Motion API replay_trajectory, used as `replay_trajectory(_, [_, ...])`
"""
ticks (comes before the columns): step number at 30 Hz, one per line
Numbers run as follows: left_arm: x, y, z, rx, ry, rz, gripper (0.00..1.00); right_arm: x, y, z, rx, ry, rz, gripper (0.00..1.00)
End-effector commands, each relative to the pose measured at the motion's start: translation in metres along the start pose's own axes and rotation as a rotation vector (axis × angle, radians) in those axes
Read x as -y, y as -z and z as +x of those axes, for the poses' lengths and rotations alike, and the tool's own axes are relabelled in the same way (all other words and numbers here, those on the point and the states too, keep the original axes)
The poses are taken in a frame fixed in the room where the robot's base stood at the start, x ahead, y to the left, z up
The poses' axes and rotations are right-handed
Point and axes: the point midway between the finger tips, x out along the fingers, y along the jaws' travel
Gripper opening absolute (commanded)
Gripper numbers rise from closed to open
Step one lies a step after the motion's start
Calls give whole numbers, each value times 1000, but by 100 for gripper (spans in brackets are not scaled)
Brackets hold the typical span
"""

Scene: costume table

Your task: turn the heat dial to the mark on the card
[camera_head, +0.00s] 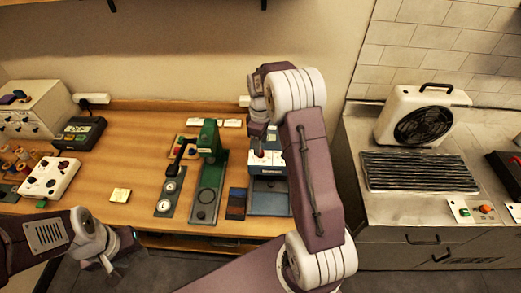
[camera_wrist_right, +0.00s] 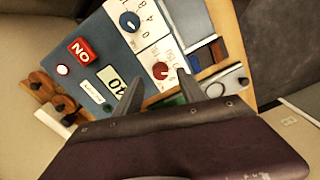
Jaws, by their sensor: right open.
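A blue press-like machine (camera_head: 270,172) stands near the table's right end. In the right wrist view its panel (camera_wrist_right: 125,60) carries a red dial (camera_wrist_right: 160,70) on a white scale and a blue dial (camera_wrist_right: 130,22) on a numbered scale. The scale marks by the red dial are too small to read surely. My right gripper (camera_wrist_right: 157,92) is open and empty, above the panel, with the red dial showing just beyond its fingertips. A pale yellow card (camera_head: 120,195) lies on the table; its print is unreadable. My left gripper (camera_head: 115,255) hangs at the front left, jaws unclear.
The panel also has a red switch (camera_wrist_right: 82,50) and a display (camera_wrist_right: 112,80). A green press (camera_head: 208,150) stands left of the blue machine. A white switch box (camera_head: 48,178) is at the left. Bare wood surrounds the card. A fan heater (camera_head: 420,115) stands on the right counter.

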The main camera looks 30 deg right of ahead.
Motion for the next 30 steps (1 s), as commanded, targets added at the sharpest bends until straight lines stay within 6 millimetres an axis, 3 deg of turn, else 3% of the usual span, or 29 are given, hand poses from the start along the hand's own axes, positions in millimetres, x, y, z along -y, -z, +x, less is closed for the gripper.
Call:
replay_trajectory(6, [0, -1, 12, 0, 0, 0, 36, -1, 1, -44, -3, -4, 0, 48])
replay_trajectory(9, [0, -1, 13, 0, 0, 0, 36, 0, 1, -54, -2, -3, 0, 48])
replay_trajectory(26, [0, -2, 17, 0, 0, 0, 36, 2, 3, -55, -1, -2, -8, 48])
replay_trajectory(29, [1, -4, 37, 0, 0, 0, 36, 14, 19, -61, -32, -43, -56, 48])
replay_trajectory(30, [1, -5, 46, 0, 0, 0, 36, 33, 19, -58, -29, -37, -83, 48])
